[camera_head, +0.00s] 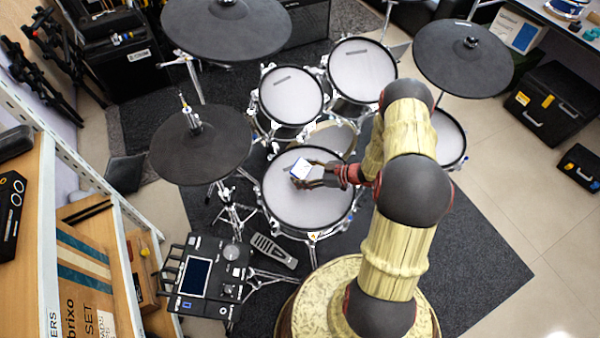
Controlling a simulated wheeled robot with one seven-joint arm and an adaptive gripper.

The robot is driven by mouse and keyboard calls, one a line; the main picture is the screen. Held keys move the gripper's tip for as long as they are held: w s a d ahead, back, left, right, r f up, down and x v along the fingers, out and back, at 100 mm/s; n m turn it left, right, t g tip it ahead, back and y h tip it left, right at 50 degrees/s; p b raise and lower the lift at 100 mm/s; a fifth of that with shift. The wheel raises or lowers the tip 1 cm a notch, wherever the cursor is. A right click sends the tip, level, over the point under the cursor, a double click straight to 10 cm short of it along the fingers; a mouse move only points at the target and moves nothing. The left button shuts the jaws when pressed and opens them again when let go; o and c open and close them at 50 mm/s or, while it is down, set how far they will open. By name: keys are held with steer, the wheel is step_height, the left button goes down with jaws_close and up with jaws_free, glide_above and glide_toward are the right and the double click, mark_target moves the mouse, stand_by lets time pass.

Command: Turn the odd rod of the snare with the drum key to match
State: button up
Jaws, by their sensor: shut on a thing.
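The snare (290,212) is the nearest drum of the kit, with a white mesh head and a dark rim. My gripper (303,173) reaches in from the right over its upper half. It is shut on a small white-and-blue object (300,168). I cannot tell whether it touches the head. I cannot make out a drum key, and the held object is too small to identify surely. The snare's rods are too small to compare, and I cannot tell which is the odd one. A small orange mark (313,236) shows at the snare's near rim.
Two toms (291,95) (362,70) stand behind the snare. Dark cymbal pads (200,145) (463,60) flank it. A drum module (195,278) and a pedal (273,250) are at lower left. Shelves (90,250) line the left. The mat (480,265) is clear at lower right.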

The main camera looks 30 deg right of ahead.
steer(key=shift+f, duration=0.15)
stand_by(0.4)
steer(key=o, duration=1.9)
steer(key=shift+c, duration=0.2)
steer(key=shift+d, duration=0.1)
steer(key=v, duration=1.2)
